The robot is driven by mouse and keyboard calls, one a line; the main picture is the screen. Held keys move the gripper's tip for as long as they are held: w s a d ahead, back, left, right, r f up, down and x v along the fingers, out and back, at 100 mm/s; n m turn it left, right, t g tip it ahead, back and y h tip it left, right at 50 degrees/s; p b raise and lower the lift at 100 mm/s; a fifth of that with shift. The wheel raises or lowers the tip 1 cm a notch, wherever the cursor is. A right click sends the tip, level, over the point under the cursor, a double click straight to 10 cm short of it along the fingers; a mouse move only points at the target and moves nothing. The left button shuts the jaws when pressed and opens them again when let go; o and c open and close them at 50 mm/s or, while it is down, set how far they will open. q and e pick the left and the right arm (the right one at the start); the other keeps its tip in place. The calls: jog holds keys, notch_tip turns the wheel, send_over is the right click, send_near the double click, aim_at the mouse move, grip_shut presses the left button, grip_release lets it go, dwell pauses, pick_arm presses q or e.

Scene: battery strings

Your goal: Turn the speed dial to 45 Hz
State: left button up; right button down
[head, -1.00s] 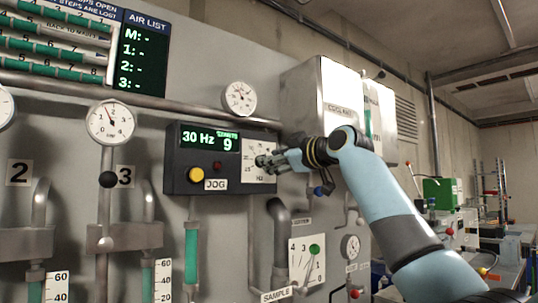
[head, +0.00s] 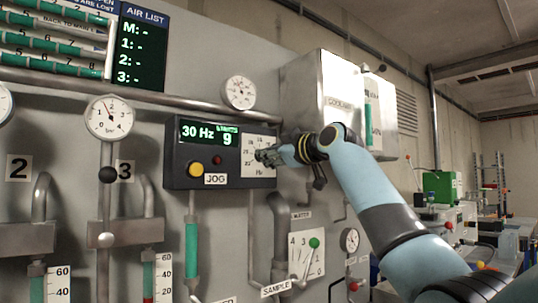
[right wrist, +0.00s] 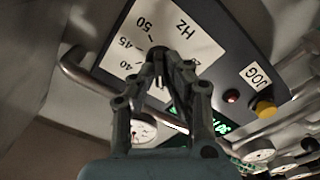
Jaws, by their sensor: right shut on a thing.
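The speed dial's white scale plate (head: 259,143) is at the right end of the dark control box (head: 179,163). The box's green display (head: 208,132) reads 30 Hz. My right gripper (head: 262,156) reaches the plate from the right and hides most of the dial. In the right wrist view its fingers (right wrist: 172,60) are shut on the dark dial knob (right wrist: 157,53), in front of the scale plate (right wrist: 192,40) with marks 40, 45 and 50. The knob's pointer direction is hard to make out. My left gripper is not in view.
A yellow JOG button (head: 196,169) and a small red light (head: 217,160) are on the box left of the dial. A gauge (head: 239,92) is above, a metal cabinet (head: 322,85) to the upper right, and pipes (head: 281,225) below.

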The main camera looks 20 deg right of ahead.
jog(key=shift+m, duration=0.3)
jog(key=shift+w+d+f+m+p, duration=0.15)
jog(key=shift+m+p, duration=2.95)
jog(key=shift+m, duration=2.6)
jog(key=shift+s+d+m+p, duration=0.15)
jog(key=shift+m+p, duration=2.9)
jog(key=shift+m, duration=2.65)
jog(key=shift+w, duration=0.1)
jog(key=c, duration=1.4)
grip_release()
